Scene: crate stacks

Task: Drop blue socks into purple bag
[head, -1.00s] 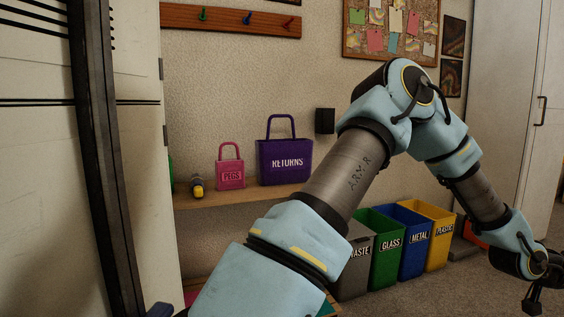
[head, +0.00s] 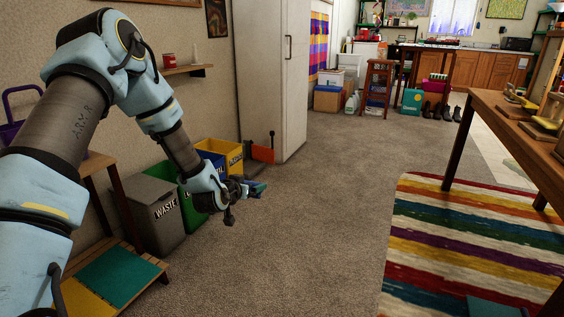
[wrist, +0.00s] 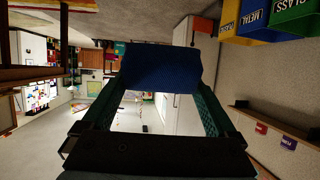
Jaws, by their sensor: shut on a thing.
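My gripper (head: 252,188) is at the end of my outstretched arm, above the carpet to the right of the bins. It is shut on the blue socks (wrist: 162,68), a dark blue bundle between the fingertips in the wrist view. The socks show only as a small blue patch in the head view (head: 257,186). The purple bag (head: 12,131) is at the left edge of the head view, mostly cut off or behind my arm, with its handle showing. My gripper is well to the right of the bag.
Bins, including the waste bin (head: 160,215) and yellow bin (head: 222,152), line the left wall below my arm. A white cabinet (head: 265,80) stands beyond. A wooden table (head: 510,115) and striped rug (head: 455,240) are at right. The carpet between is clear.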

